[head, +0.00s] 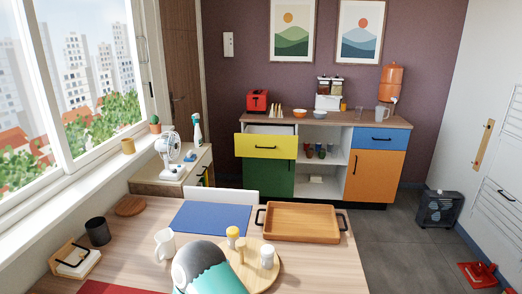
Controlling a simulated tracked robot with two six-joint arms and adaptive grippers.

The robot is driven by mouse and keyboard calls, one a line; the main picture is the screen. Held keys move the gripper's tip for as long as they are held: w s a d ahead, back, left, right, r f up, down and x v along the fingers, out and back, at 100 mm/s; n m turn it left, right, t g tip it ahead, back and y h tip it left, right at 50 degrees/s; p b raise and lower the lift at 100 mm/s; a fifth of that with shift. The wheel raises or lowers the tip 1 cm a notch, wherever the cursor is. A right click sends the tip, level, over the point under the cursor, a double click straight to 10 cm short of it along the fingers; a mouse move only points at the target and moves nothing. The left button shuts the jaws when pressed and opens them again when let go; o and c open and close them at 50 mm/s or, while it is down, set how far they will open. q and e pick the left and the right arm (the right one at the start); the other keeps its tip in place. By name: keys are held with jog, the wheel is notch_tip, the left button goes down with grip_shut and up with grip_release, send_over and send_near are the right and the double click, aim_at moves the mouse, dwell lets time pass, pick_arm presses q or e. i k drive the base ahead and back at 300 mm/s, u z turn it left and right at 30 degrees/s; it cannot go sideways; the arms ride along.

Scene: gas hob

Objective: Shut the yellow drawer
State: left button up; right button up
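The yellow drawer (280,153) is in the cabinet against the far wall, at its upper left. It stands pulled out: its front sits forward of the cabinet, and a strip of its pale inside shows above the front edge. A dark bar handle (264,148) is on its front. The green door (268,178) below it looks shut. Neither of my grippers is in view, so nothing of mine shows at the drawer.
A wooden table (332,262) fills the foreground, bearing a wooden tray (300,222), a blue mat (212,218) and a white mug (164,245). A low cabinet with a fan (169,146) stands left. Grey floor (405,240) is open at right, near a dark wheeled case (438,208).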

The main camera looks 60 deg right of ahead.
aim_at(259, 141)
jog(key=z, duration=0.05)
jog(key=k, duration=1.65)
jog(key=i, duration=0.15)
jog(key=z, duration=2.7)
jog(key=i, duration=3.4)
